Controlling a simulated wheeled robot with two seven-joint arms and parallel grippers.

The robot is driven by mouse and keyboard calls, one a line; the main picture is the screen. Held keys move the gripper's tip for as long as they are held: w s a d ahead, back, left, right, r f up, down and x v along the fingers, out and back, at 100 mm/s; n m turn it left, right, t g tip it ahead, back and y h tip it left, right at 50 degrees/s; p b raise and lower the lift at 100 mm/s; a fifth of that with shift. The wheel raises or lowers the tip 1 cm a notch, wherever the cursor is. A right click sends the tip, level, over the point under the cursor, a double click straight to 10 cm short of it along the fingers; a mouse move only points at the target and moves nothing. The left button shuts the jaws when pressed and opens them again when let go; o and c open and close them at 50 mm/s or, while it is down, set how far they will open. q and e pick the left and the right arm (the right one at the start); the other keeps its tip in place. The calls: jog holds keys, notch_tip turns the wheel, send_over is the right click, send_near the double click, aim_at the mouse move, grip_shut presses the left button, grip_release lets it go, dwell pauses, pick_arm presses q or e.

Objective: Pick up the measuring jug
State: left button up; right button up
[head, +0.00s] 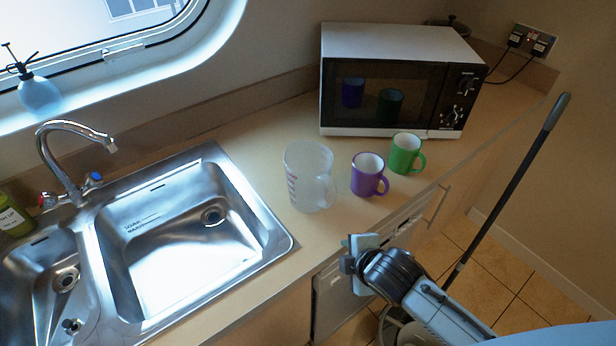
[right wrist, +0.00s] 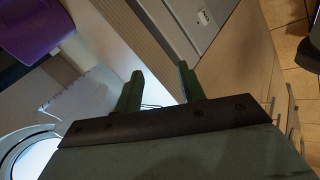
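The measuring jug (head: 309,177) is clear and cloudy with red markings. It stands upright on the counter between the sink and the purple mug, its handle towards the right. A pale, see-through shape at the left of the right wrist view (right wrist: 85,103) looks like the jug. My right gripper (head: 352,254) is in front of the counter edge, below and to the right of the jug and apart from it. In the right wrist view its two fingers (right wrist: 160,88) are spread with nothing between them. My left gripper is not in view.
A purple mug (head: 368,176) stands just right of the jug, with a green mug (head: 405,153) beyond it. A microwave (head: 397,80) stands behind them. The steel sink (head: 262,219) is left of the jug. A long dark handle (head: 510,185) leans at the right.

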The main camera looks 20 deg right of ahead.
jog(key=w+a+r+n+t+y, duration=0.1)
jog(key=w+a+r+n+t, duration=0.15)
jog(key=w+r+n, duration=0.5)
jog(key=n+t+y, duration=0.2)
jog(key=n+y, duration=0.1)
jog(key=n, duration=1.3)
send_near(312, 183)
jog(key=w+a+r, duration=0.1)
jog(key=a+r, duration=0.2)
jog(key=r, duration=0.1)
jog(key=shift+t, duration=0.25)
jog(key=x, duration=1.3)
jog(key=shift+w+f+p, duration=0.1)
jog(key=shift+f+p, duration=0.2)
jog(key=shift+f, duration=0.2)
jog(key=shift+c, duration=0.4)
grip_shut()
